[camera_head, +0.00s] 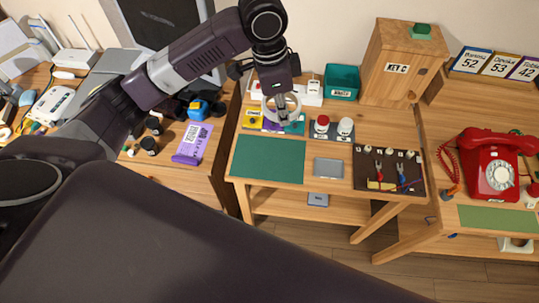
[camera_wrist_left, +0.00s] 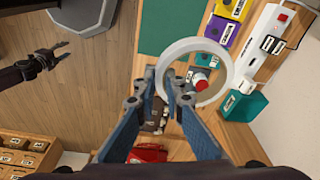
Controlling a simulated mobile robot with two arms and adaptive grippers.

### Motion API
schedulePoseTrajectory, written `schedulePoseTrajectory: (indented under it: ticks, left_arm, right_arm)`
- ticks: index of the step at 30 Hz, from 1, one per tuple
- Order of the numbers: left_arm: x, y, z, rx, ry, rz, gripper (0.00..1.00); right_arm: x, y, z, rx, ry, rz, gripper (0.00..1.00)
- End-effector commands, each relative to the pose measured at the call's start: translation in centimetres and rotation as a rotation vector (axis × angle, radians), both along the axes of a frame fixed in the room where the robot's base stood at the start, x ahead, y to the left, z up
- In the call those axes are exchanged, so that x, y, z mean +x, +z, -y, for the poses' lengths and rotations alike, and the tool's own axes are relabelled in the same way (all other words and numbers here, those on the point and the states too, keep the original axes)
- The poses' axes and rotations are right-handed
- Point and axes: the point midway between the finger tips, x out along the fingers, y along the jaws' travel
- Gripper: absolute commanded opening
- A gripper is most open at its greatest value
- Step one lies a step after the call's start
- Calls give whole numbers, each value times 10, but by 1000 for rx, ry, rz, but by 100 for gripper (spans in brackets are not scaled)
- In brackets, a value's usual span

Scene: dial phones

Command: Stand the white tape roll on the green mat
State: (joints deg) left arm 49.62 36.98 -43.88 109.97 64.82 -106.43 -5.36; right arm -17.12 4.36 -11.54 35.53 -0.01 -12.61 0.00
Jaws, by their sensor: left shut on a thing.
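The white tape roll (camera_head: 294,103) is a ring held above the small middle table. My left gripper (camera_head: 281,112) is shut on its rim. In the left wrist view the roll (camera_wrist_left: 226,66) shows its round opening, with the fingertips (camera_wrist_left: 166,85) at its left side. The green mat (camera_head: 268,158) lies flat and bare at the table's front left, nearer the camera than the roll. It also shows in the left wrist view (camera_wrist_left: 164,26). My right gripper (camera_wrist_left: 58,55) shows at the left of that view, apart from the table, with fingers spread and empty.
Red and white knobs (camera_head: 322,123) stand on a dark plate to the right. A grey pad (camera_head: 328,167), a wire board (camera_head: 390,170), a teal bin (camera_head: 342,81) and a wooden key box (camera_head: 402,65) share the table.

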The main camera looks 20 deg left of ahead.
Motion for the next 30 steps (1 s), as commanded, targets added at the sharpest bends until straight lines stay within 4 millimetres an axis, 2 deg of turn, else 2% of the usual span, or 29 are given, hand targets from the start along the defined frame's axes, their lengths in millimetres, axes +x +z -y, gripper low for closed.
schedulePoseTrajectory:
  ticks: [3,7,13,16,30]
  left_arm:
    - [0,-13,5,-14,-177,-4,0]
    - [0,-25,6,-25,-327,1,0]
    - [0,-37,7,-33,-436,3,0]
    - [-1,-50,7,-33,-447,2,0]
    - [-2,-170,7,-32,-445,2,0]
  right_arm:
    - [-3,5,-11,13,2,-3,40]
    - [-3,8,-9,10,3,-4,40]
    - [-3,10,6,-7,1,-4,40]
    - [-2,12,11,-13,-1,-2,40]
    - [-2,30,5,-6,-2,-2,40]
